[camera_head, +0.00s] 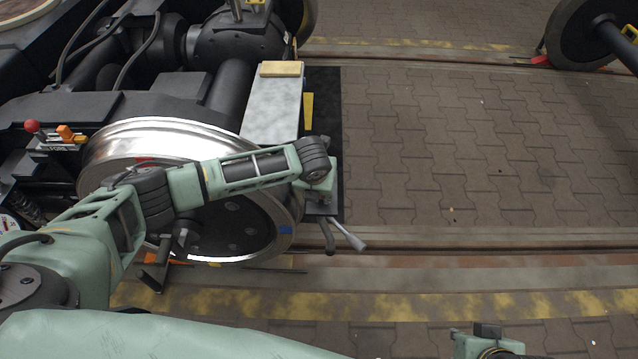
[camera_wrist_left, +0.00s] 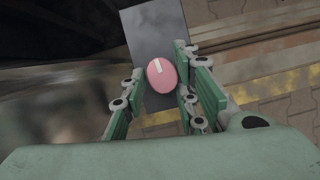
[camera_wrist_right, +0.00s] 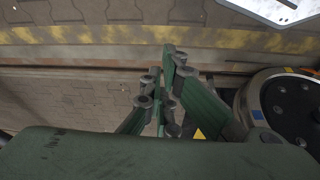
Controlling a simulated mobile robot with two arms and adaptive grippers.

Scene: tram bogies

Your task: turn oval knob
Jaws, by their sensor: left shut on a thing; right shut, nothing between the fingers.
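The oval knob (camera_wrist_left: 161,75) is pink with a white mark on its face. It stands on a dark grey plate (camera_wrist_left: 153,28) in the left wrist view. My left gripper (camera_wrist_left: 161,66) is shut on it, one finger at each side. In the head view my left arm reaches across the wheel to the plate, and the arm hides the knob. My right gripper (camera_wrist_right: 172,58) is shut and empty over the paving in the right wrist view, away from the knob.
A shiny tram wheel (camera_head: 165,137) lies under my left arm. Levers with a red ball (camera_head: 32,127) and an orange knob (camera_head: 66,132) stand at the left. The paving (camera_head: 440,150) at the right is open.

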